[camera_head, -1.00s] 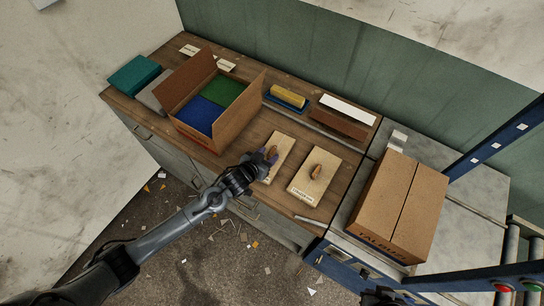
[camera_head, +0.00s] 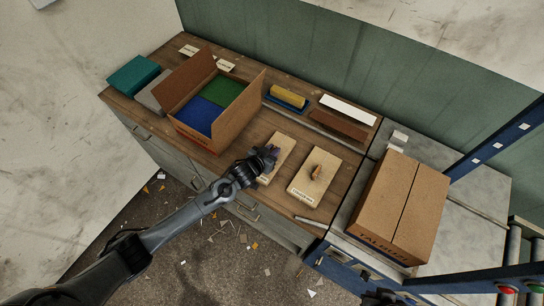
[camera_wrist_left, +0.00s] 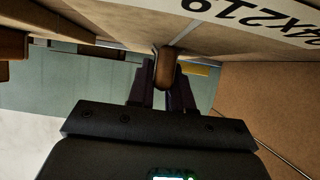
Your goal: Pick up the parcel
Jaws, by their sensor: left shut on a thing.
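My left gripper (camera_head: 268,156) is shut on the wooden knob (camera_wrist_left: 165,72) of the left of two pale, flat, board-like pieces (camera_head: 277,144) on the wooden bench. In the left wrist view the knob stands between the fingers, under a pale face with a printed label (camera_wrist_left: 262,18). A similar pale piece (camera_head: 307,184) with its own knob (camera_head: 316,171) lies to the right. A closed cardboard parcel (camera_head: 384,215) with dark lettering stands on the grey surface at the right, away from my left gripper. My right gripper is not clearly shown.
An open cardboard box (camera_head: 232,118) with blue and green contents stands left of the pale pieces. A blue tray (camera_head: 273,99) with a yellow block, a white strip (camera_head: 347,109) and a brown strip (camera_head: 338,124) lie behind. A blue rail (camera_head: 505,135) rises at the right.

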